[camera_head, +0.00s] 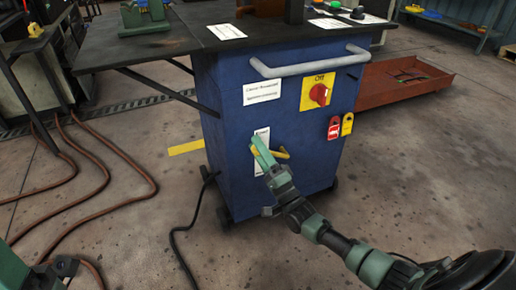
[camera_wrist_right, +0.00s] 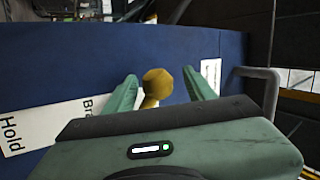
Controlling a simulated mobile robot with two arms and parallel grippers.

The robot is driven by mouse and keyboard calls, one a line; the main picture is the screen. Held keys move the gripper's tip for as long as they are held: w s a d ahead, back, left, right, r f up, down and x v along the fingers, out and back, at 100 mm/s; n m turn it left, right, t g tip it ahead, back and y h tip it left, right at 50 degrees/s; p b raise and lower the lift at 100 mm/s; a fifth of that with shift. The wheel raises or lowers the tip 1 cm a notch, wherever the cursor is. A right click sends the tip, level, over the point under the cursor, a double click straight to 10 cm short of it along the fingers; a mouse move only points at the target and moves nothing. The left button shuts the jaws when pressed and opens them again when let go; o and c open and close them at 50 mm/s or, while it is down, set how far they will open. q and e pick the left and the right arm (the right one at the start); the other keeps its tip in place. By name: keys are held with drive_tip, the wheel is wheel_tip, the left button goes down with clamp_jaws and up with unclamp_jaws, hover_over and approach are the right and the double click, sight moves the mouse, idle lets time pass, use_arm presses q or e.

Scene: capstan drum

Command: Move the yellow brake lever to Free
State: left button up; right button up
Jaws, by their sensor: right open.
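The yellow brake lever (camera_head: 283,153) sticks out from the front of the blue cabinet, over a white label plate (camera_head: 261,172). In the right wrist view its round yellow knob (camera_wrist_right: 158,82) stands between my two green fingertips, with gaps showing on both sides. My right gripper (camera_head: 266,155) is open around the lever; it also shows in the wrist view (camera_wrist_right: 163,90). The word "Hold" (camera_wrist_right: 10,133) and part of "Brake" read on the plate; the word Free is not visible. A green part of my left arm shows at the lower left of the head view, but not its gripper.
The blue cabinet (camera_head: 228,150) has a grey handle bar (camera_head: 310,62), a red rotary switch (camera_head: 320,94) marked Off, and red and yellow tags (camera_head: 340,126). A red tray (camera_head: 400,85) lies to the right. Brown hoses (camera_head: 95,160) run over the floor at left.

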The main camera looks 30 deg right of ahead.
drive_tip(key=p+v, duration=0.1)
drive_tip(key=v, duration=0.6)
drive_tip(key=shift+s+f, duration=0.25)
drive_tip(key=shift+s, duration=0.05)
